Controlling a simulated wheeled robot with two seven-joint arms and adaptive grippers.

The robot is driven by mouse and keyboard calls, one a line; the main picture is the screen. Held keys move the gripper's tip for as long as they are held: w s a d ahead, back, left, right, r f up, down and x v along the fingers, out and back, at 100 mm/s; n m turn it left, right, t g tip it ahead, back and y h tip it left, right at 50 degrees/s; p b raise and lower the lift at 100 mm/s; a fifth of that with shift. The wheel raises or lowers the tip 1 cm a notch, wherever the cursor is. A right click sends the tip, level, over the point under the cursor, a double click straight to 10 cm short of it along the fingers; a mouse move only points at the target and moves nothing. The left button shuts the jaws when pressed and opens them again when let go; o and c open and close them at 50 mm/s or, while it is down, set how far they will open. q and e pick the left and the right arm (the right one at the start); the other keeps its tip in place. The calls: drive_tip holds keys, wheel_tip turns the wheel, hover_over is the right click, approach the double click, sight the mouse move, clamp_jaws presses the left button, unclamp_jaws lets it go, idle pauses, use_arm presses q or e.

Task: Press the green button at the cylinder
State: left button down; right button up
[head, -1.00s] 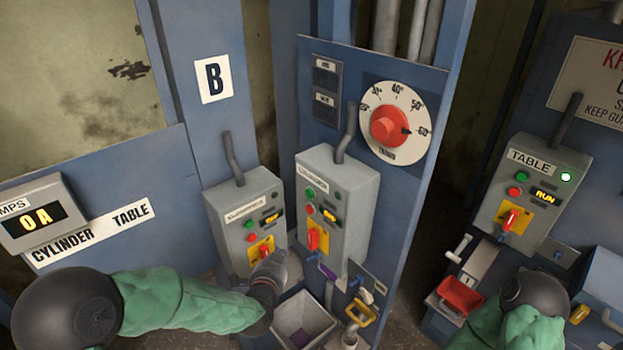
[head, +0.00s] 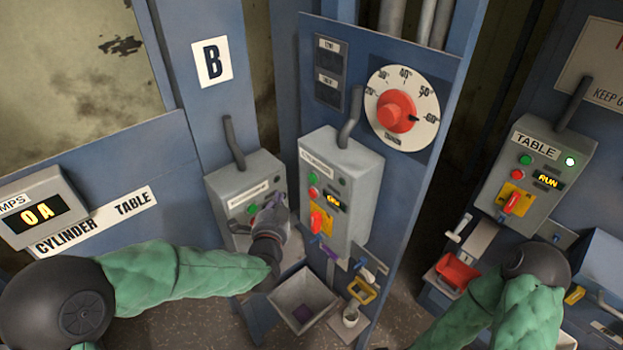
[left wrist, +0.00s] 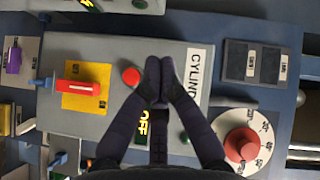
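The cylinder control box (head: 340,215) is grey, with a green button (head: 312,177) above a red button (head: 313,192), a lit display reading OFF (head: 333,200) and a red switch on yellow (head: 318,222). My left gripper (head: 279,203) is left of these buttons, in front of the neighbouring grey box. In the left wrist view my left gripper (left wrist: 160,72) has its fingertips together and empty, over the cylinder box face beside the red button (left wrist: 131,76). The green button is hidden behind the fingers there. Contact cannot be told. My right gripper is not visible.
A second grey box (head: 240,185) stands left of the cylinder box. A red dial (head: 396,110) is above right, and a table box (head: 540,170) is further right. A bin (head: 303,300) and a yellow handle (head: 361,291) are below.

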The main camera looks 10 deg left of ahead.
sight(312, 179)
use_arm(q)
drive_tip(key=w+d, duration=0.5)
drive_tip(key=w, duration=0.1)
drive_tip(key=shift+w+p, duration=0.25)
drive_tip(key=shift+p, duration=0.05)
drive_tip(key=shift+d, duration=0.1)
idle(1.3)
drive_tip(key=shift+w+d, duration=0.2)
drive_tip(key=shift+w, duration=0.1)
drive_tip(key=shift+w+d, duration=0.3)
drive_tip(key=shift+w, duration=0.05)
idle(1.0)
drive_tip(key=shift+s+a, duration=0.55)
drive_tip(key=shift+s, duration=0.15)
idle(0.3)
